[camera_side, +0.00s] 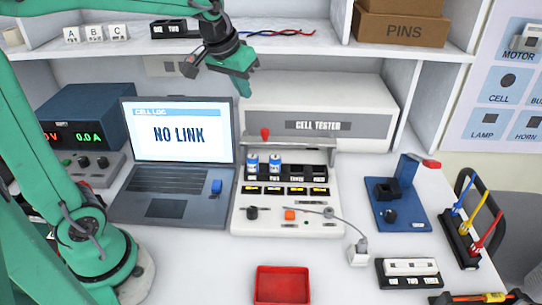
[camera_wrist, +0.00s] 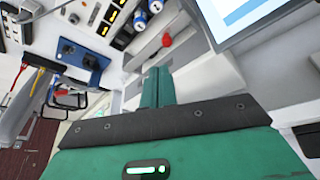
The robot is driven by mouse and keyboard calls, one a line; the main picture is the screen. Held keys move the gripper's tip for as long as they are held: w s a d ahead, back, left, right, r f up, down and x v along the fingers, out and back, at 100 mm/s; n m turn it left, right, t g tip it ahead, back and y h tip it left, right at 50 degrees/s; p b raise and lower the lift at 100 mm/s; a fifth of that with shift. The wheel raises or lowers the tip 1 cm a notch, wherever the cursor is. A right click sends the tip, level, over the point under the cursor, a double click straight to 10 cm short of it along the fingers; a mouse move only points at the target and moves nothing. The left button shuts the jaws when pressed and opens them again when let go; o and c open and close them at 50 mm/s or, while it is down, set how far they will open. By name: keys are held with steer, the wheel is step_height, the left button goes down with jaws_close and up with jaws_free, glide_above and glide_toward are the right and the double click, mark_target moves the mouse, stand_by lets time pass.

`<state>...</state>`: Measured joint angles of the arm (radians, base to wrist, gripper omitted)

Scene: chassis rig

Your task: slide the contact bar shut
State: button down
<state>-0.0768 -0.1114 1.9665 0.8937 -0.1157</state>
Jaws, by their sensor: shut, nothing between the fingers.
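The cell tester (camera_side: 240,222) is a white panel in front of a box labelled CELL TESTER. A grey contact bar (camera_side: 300,143) with a red knob (camera_side: 265,133) lies across its back edge, behind the slots. Two blue cells (camera_side: 252,165) (camera_side: 275,164) stand in the two left slots; the other slots look empty. The red knob (camera_wrist: 166,40) and blue cells (camera_wrist: 140,20) also show in the wrist view. My gripper (camera_side: 245,92) is shut and empty, above and behind the knob, apart from it. Its closed fingers (camera_wrist: 158,84) point toward the bar in the wrist view.
A laptop (camera_side: 172,205) reading NO LINK stands left of the tester. A red tray (camera_side: 281,285) lies in front. A blue fixture (camera_side: 397,205) and a rack of coloured probes (camera_side: 466,240) are at right. A shelf (camera_side: 345,47) runs behind my gripper.

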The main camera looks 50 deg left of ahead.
steer(key=w+a+f, duration=0.1)
steer(key=w+f, duration=0.1)
steer(key=w, duration=0.3)
steer(key=w+a+f+n, duration=0.1)
steer(key=w+a+f, duration=0.1)
steer(key=w, duration=0.3)
steer(key=shift+w+f+g, duration=0.25)
steer(key=shift+w+g, duration=0.15)
steer(key=shift+f, duration=0.1)
steer(key=a+x, duration=0.1)
steer(key=x, duration=0.9)
steer(key=shift+s+d, duration=0.25)
steer(key=shift+s, duration=0.4)
steer(key=shift+s+d, duration=0.25)
steer(key=shift+s, duration=0.4)
steer(key=shift+s+d, duration=0.2)
steer(key=shift+s, duration=0.45)
